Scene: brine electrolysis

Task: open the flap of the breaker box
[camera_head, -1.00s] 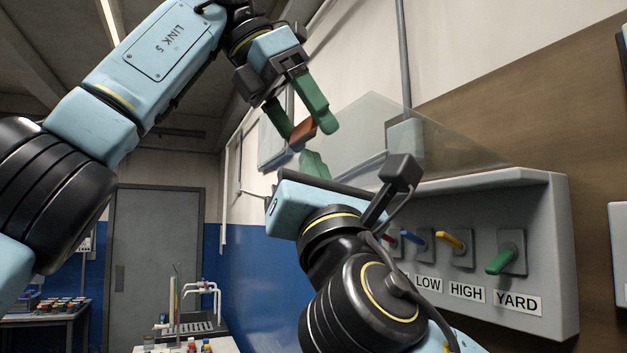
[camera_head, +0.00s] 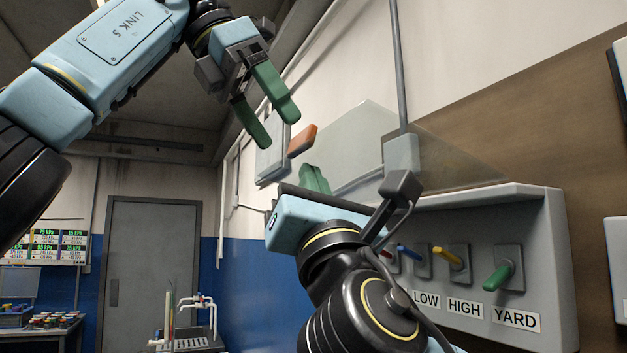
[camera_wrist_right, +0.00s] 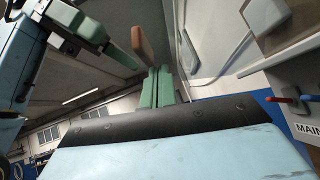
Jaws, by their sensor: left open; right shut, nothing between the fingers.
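The grey breaker box (camera_head: 548,250) is on the wall at the right. Its clear flap (camera_head: 370,140) stands raised, sticking out above the switches; the switch levers below are uncovered. An orange-brown tab (camera_head: 302,140) is at the flap's outer end and also shows in the right wrist view (camera_wrist_right: 143,50). My left gripper (camera_head: 269,122) is open and empty, up and left of the tab, apart from it. My right gripper (camera_head: 314,179) is shut and empty, just below the tab; its green fingers (camera_wrist_right: 158,87) are together. I cannot tell whether they touch the flap.
Coloured levers stand over LOW, HIGH and YARD labels; the green one (camera_head: 497,276) is nearest. My right forearm hides the box's left part. A grey conduit box (camera_head: 401,153) is on the wall behind the flap. A door (camera_head: 150,270) and a bench (camera_head: 45,332) are far left.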

